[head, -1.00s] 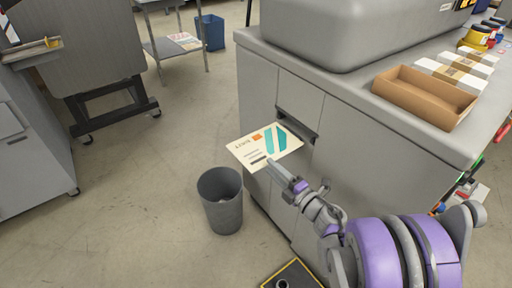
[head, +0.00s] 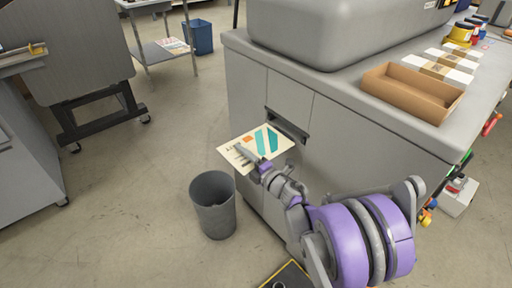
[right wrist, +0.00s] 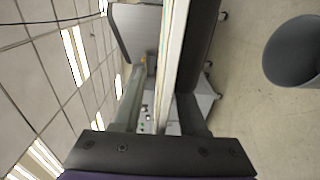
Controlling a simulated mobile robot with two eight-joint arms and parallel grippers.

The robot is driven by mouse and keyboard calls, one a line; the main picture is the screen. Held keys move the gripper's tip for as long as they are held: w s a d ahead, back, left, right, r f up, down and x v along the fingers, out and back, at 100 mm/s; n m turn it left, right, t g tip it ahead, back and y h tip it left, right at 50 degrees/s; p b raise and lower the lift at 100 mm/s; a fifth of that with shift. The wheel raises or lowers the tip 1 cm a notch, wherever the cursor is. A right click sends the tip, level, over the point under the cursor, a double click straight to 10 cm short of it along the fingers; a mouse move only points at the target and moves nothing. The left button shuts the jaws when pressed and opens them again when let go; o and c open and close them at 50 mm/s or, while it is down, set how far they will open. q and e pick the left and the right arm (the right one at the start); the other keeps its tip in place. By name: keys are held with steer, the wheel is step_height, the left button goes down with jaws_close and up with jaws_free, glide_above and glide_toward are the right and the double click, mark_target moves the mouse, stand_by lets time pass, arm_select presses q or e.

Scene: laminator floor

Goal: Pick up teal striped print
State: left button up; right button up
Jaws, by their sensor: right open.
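The teal striped print (head: 267,139) is a cream sheet with teal bands and an orange patch. It sticks out at the slot in the front of the grey cabinet, above the floor. My right gripper (head: 244,153) is at the near side of the print, its fingers overlapping the sheet in the head view. In the right wrist view, the print (right wrist: 170,65) shows edge-on as a pale strip running between the two open fingers. Whether either finger touches it I cannot tell. My left gripper is out of view.
A grey waste bin (head: 213,204) stands on the floor below and left of the print. The grey cabinet (head: 345,150) carries a cardboard tray (head: 412,92) and a large machine housing (head: 330,30). Open floor lies to the left.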

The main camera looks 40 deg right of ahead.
jaws_close()
steer(key=shift+r, duration=0.1)
stand_by(0.4)
